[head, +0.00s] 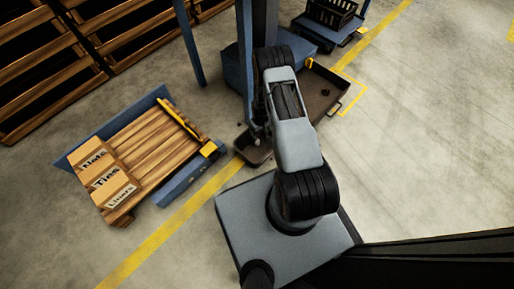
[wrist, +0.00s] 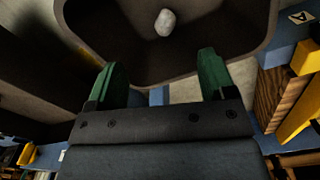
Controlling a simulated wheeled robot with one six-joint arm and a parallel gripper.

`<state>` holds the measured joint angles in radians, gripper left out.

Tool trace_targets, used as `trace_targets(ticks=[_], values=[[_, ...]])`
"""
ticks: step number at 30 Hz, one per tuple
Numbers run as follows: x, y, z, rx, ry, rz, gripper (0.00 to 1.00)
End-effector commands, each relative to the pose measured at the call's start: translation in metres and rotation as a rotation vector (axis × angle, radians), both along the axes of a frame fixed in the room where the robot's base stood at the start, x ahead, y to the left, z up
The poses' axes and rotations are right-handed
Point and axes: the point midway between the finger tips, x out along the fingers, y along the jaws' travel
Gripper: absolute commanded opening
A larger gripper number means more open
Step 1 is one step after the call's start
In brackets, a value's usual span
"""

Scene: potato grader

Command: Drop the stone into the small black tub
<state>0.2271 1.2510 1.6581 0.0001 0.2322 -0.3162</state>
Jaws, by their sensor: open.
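The small black tub (head: 262,158) stands on the floor beside my arm in the head view, partly hidden by it. In the wrist view the dark tub (wrist: 105,35) has rounded corners and fills the upper middle. A pale grey stone (wrist: 165,22) shows inside the tub's outline; I cannot tell if it rests on the bottom. My gripper (wrist: 162,80) has its two green fingers wide apart at the tub's near side, with nothing between them. The stone is beyond the fingertips, apart from them. In the head view my gripper is hidden by the arm.
A brown tray (head: 325,92) with dark lumps stands behind my arm. A blue-framed wooden pallet (head: 150,150) with labelled boxes (head: 105,180) is at left. A blue post (head: 243,60) rises close to the arm. A black crate (head: 332,14) is at the back. The floor at right is clear.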

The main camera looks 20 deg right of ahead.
Motion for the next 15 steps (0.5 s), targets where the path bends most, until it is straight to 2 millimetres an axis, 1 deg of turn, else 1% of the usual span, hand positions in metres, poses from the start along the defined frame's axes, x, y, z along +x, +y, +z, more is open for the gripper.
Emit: trace_targets(ticks=[5,8,11,15], values=[[0.0,0.0,0.0,0.0,0.0,0.0,0.76],[0.0,0.0,0.004,0.0,0.0,0.0,0.76],[0.001,0.0,0.015,-0.001,-0.002,0.0,0.76],[0.001,0.0,0.042,-0.001,-0.003,0.0,0.76]])
